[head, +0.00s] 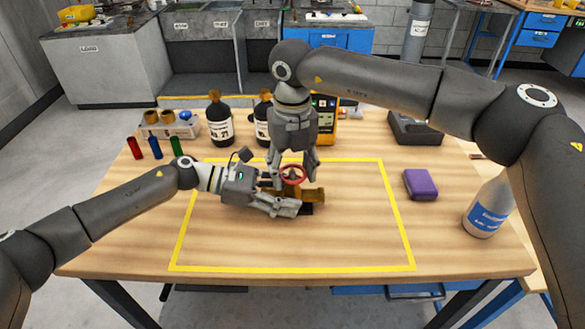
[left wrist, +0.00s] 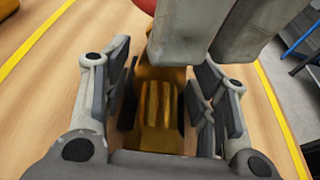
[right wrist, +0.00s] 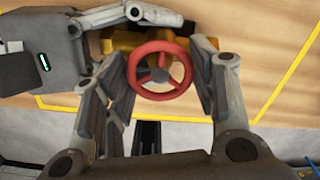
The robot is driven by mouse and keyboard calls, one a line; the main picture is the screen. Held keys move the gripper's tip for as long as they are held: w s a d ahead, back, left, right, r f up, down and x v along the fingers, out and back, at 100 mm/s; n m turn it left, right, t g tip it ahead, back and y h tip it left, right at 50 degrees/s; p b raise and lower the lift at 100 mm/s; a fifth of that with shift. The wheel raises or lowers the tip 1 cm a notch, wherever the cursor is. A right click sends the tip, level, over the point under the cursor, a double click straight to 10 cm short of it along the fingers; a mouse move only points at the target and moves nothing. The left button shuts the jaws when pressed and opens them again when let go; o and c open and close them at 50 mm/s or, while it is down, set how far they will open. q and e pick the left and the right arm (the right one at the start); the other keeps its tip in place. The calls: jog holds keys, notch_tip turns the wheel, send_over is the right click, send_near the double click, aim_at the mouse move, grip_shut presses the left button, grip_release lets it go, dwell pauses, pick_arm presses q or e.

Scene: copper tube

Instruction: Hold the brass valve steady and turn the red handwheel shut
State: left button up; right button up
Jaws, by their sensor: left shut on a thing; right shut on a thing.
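The brass valve (head: 312,194) lies inside the yellow outline on the table, with the red handwheel (head: 292,174) on top. My left gripper (head: 288,200) comes in from the left and is shut on the valve body; its brass end (left wrist: 158,108) shows between the fingers in the left wrist view. My right gripper (head: 293,168) points down from above and is shut on the handwheel. In the right wrist view the wheel (right wrist: 160,52) sits between the two fingers, its rim and spokes in plain sight. The fingers partly hide the valve body.
Dark bottles (head: 219,122), a yellow device (head: 324,120) and a holder with rolls (head: 170,126) stand at the back. The front of the outlined area is clear.

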aim_at(293, 172)
jog(key=m, duration=0.5)
jog(key=shift+w+m, duration=0.1)
jog(key=shift+m, duration=0.3)
pick_arm(q)
jog(key=shift+f, duration=0.1)
pick_arm(e)
jog(key=o, duration=1)
jog(key=shift+o, duration=0.2)
pick_arm(q)
jog(key=shift+s, duration=0.1)
pick_arm(e)
notch_tip(293, 172, up, 12)
